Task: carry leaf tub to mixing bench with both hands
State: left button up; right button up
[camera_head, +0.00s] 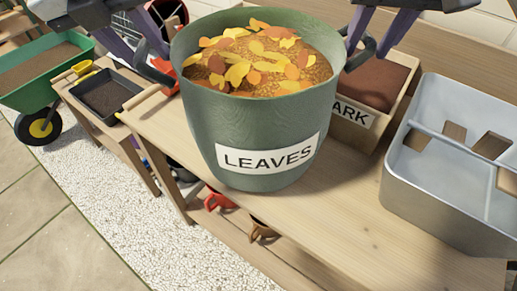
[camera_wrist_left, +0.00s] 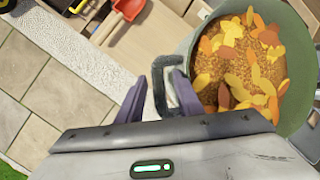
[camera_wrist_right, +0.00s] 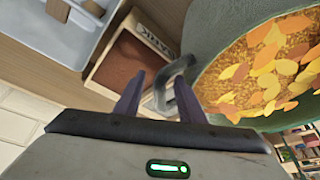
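The leaf tub (camera_head: 203,128) is a large green pot labelled LEAVES, filled with yellow and orange leaves. It is upright over a wooden bench top (camera_head: 345,225); I cannot tell whether its base touches the wood. My left gripper (camera_head: 155,58) is at the tub's left handle; in the left wrist view its fingers (camera_wrist_left: 160,80) stand apart on either side of the dark handle (camera_wrist_left: 158,92). My right gripper (camera_head: 365,45) is at the right handle; in the right wrist view its fingers (camera_wrist_right: 160,78) also stand apart around the handle (camera_wrist_right: 158,98). Gaps show beside both handles.
A bark crate (camera_head: 352,133) stands close right of the tub. A grey metal divided bin (camera_head: 430,202) is further right. A black tray (camera_head: 107,95) sits on a lower stand at left, near a green wheelbarrow (camera_head: 40,90). Red items lie on the shelf below.

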pick_arm(q)
jog(key=v, duration=0.8)
pick_arm(e)
jog(key=v, duration=1.2)
jog(key=shift+w, duration=0.1)
